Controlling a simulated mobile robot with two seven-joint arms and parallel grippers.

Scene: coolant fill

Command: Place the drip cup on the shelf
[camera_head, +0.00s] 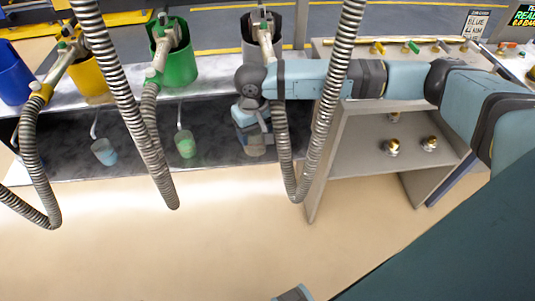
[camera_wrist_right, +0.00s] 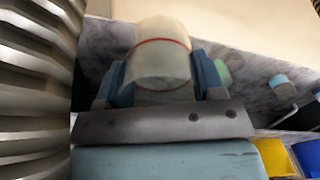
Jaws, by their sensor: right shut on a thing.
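My right gripper (camera_head: 255,135) is over the dark lower shelf (camera_head: 220,152), beneath the grey bin. It is shut on a pale drip cup (camera_head: 256,150), which shows mostly below the fingers. In the right wrist view the cup (camera_wrist_right: 162,55), whitish with a red line around it, sits between the two fingers of the gripper (camera_wrist_right: 162,82). Whether the cup's base touches the shelf cannot be told. A cup with blue contents (camera_head: 104,154) and one with green contents (camera_head: 185,147) stand to the left on the shelf. My left gripper is not seen.
Blue (camera_head: 12,78), yellow (camera_head: 88,78), green (camera_head: 178,52) and grey (camera_head: 250,35) bins stand on the ledge above, with nozzles on ribbed hoses. One hose (camera_head: 325,105) hangs in front of my right arm. A grey cabinet (camera_head: 345,160) with brass fittings stands right. The floor in front is clear.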

